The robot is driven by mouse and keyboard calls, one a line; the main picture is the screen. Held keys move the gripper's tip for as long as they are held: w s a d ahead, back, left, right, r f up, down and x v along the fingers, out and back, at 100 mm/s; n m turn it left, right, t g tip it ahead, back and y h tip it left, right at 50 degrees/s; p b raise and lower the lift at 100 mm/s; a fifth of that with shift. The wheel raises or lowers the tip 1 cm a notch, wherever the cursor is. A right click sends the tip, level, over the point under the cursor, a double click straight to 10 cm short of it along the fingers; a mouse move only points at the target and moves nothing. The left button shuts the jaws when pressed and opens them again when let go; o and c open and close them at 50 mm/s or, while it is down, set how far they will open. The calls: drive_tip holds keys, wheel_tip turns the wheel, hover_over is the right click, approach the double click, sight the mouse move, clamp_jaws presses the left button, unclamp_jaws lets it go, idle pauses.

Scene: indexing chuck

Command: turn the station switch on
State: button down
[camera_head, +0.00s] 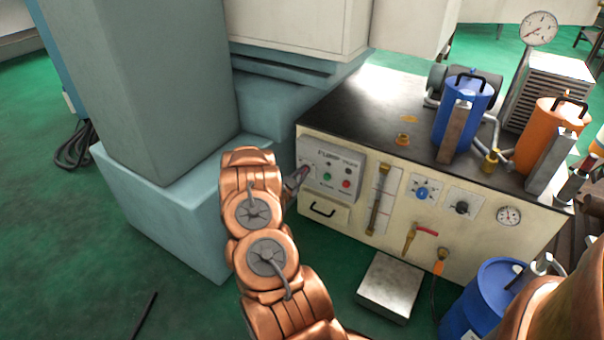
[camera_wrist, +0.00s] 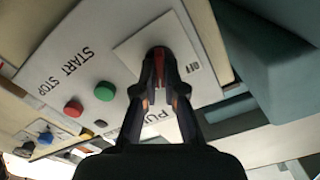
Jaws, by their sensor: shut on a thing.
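The station switch (camera_wrist: 158,53) is a small dark and red handle on a pale square plate (camera_wrist: 130,50) with an OFF label, seen in the wrist view. My gripper (camera_wrist: 159,68) is shut on this handle, and its fingers hide much of it. In the head view my gripper (camera_head: 303,172) reaches the left end of the grey control box (camera_head: 337,160) marked PUMP. The switch itself is hard to make out there. The wrist view does not clearly show an ON label.
A green button (camera_wrist: 105,91) and a red button (camera_wrist: 73,108) sit on the same panel, near START and STOP lettering. A drawer handle (camera_head: 322,209) sits below the box. A pale blue machine base (camera_head: 165,215) stands left of my arm.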

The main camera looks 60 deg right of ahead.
idle(0.4)
drive_tip(key=c, duration=1.3)
unclamp_jaws()
drive_tip(key=shift+o, duration=0.2)
drive_tip(key=shift+a, duration=0.1)
drive_tip(key=a, duration=1.1)
drive_tip(key=shift+s+a, duration=0.3)
drive_tip(key=shift+a, duration=0.05)
